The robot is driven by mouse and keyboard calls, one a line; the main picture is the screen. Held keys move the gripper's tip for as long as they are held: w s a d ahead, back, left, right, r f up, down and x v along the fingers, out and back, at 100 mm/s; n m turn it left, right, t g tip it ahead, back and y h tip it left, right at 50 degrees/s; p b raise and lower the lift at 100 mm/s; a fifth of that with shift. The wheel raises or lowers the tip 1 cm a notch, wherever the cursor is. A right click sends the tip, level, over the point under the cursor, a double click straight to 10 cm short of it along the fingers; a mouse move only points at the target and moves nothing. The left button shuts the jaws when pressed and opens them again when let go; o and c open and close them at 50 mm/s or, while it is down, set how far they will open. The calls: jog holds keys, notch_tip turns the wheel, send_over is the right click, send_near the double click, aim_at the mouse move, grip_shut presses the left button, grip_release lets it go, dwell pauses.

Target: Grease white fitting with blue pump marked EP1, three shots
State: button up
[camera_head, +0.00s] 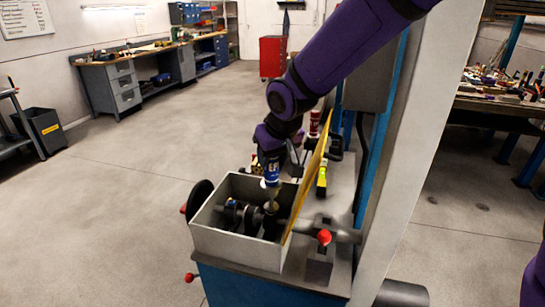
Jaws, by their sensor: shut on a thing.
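My gripper (272,150), at the end of the purple arm, is shut on a blue pump (271,171) with white lettering that reads "EP"; the rest of the mark is too small or turned away. The pump points down over an open grey box (236,250) on the blue machine. Its lower end is just above or at dark round parts (240,213) inside the box; I cannot tell whether it touches. I cannot make out a white fitting; the box wall, pump and dark parts may hide it.
A yellow panel (305,187) stands upright along the box's right side. Behind it are a red-and-white container (314,124) and a yellow-and-black item (322,176). A red-knobbed lever (324,238) stands at the front right. A grey column (412,150) rises on the right. Floor at left is clear.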

jog(key=shift+r, duration=2.8)
